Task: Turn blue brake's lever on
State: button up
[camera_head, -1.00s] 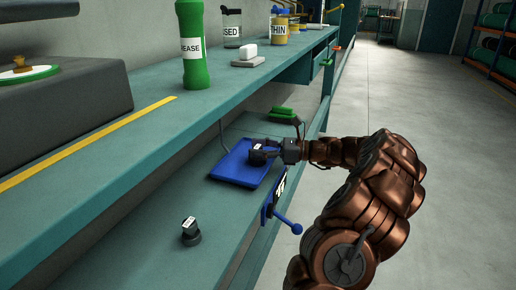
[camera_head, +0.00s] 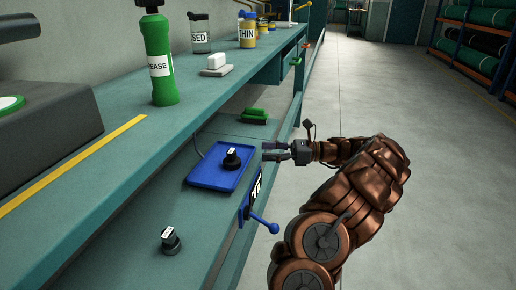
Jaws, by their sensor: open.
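The blue brake (camera_head: 246,207) is a blue plate with a black-and-white label on the front edge of the lower shelf. Its lever (camera_head: 264,223) sticks out to the lower right and ends in a round blue knob. The label is too small to read. My gripper (camera_head: 265,152) is open and empty, its fingers pointing left. It is above and beyond the brake, apart from the lever, at the right edge of a blue tray (camera_head: 202,180).
A black knob-like piece (camera_head: 232,159) with a white label stands on the tray. A similar piece (camera_head: 170,240) stands on the shelf nearer me. A green block (camera_head: 255,115) lies behind the tray. The upper bench (camera_head: 110,160) overhangs the shelf. The floor to the right is clear.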

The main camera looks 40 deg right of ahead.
aim_at(274, 228)
jog(key=k, duration=1)
